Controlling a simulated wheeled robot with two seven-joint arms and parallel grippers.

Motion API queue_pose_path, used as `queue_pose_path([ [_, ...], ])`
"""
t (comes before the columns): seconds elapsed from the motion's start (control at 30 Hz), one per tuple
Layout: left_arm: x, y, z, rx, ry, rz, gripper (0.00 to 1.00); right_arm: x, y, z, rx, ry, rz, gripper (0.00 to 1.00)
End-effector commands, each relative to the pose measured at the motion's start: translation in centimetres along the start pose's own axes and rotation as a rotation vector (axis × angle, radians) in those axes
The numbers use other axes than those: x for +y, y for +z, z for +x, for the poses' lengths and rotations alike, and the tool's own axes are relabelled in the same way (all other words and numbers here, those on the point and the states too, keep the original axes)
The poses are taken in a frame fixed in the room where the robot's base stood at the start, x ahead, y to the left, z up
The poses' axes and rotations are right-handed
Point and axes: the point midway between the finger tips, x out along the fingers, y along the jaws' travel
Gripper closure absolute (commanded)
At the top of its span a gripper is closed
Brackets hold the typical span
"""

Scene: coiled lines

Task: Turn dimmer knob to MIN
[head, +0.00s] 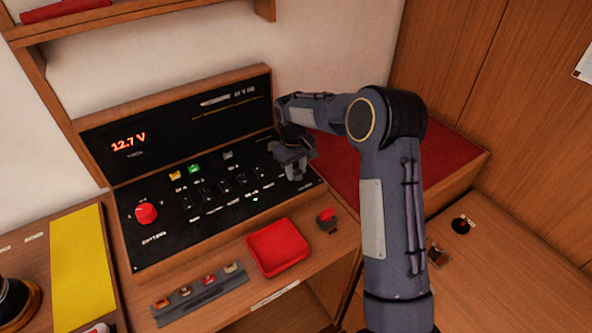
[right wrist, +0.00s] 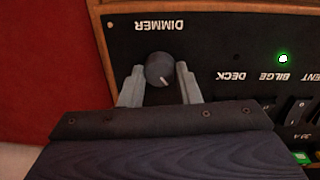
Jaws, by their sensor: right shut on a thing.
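The dimmer knob (right wrist: 159,68) is a dark round knob below an upside-down DIMMER label in the right wrist view. A short pale pointer mark shows on its lower right edge there. My right gripper (head: 297,174) is at the right end of the black switch panel (head: 160,239) in the head view. Its two grey fingers stand on either side of the knob and are shut on it. In the head view the gripper hides the knob. No MIN marking is readable. My left gripper is not in view.
The panel has a red rotary knob (head: 146,213), several switches and a lit 12.7 V display (head: 129,142). A red tray (head: 277,248) and a fuse strip (head: 200,295) lie in front. A red cushion (head: 345,170) is at the right.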

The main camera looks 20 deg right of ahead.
Motion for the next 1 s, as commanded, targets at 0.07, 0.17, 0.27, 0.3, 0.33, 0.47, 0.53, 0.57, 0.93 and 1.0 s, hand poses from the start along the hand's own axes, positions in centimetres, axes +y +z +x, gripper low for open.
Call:
queue_pose_path([
  [0.07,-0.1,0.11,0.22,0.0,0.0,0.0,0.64,0.02,0.0,0.02,0.006,0.0,-0.073,0.93],
  [0.17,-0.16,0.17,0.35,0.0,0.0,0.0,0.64,0.07,0.02,-0.01,0.012,0.001,-0.167,0.93],
  [0.27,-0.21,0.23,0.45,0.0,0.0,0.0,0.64,0.06,0.02,-0.03,0.017,0.0,-0.261,0.93],
  [0.3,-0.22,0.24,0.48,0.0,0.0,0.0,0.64,0.05,0.03,-0.04,0.02,0.0,-0.3,0.93],
  [0.33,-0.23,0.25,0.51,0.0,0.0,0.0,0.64,0.05,0.03,-0.04,0.021,0.0,-0.328,0.93],
  [0.47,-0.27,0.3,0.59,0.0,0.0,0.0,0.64,0.03,0.06,-0.04,0.028,0.001,-0.451,0.93],
  [0.53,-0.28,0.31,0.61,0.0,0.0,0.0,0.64,0.04,0.07,-0.04,0.031,0.001,-0.518,0.93],
  [0.57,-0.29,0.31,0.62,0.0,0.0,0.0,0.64,0.05,0.09,-0.04,0.033,0.001,-0.546,0.93],
  [0.93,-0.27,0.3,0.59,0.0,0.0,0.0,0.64,0.11,0.14,-0.12,0.052,0.002,-0.896,0.93],
  [1.0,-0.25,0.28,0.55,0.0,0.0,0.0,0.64,0.11,0.15,-0.13,0.056,0.002,-0.962,0.93],
])
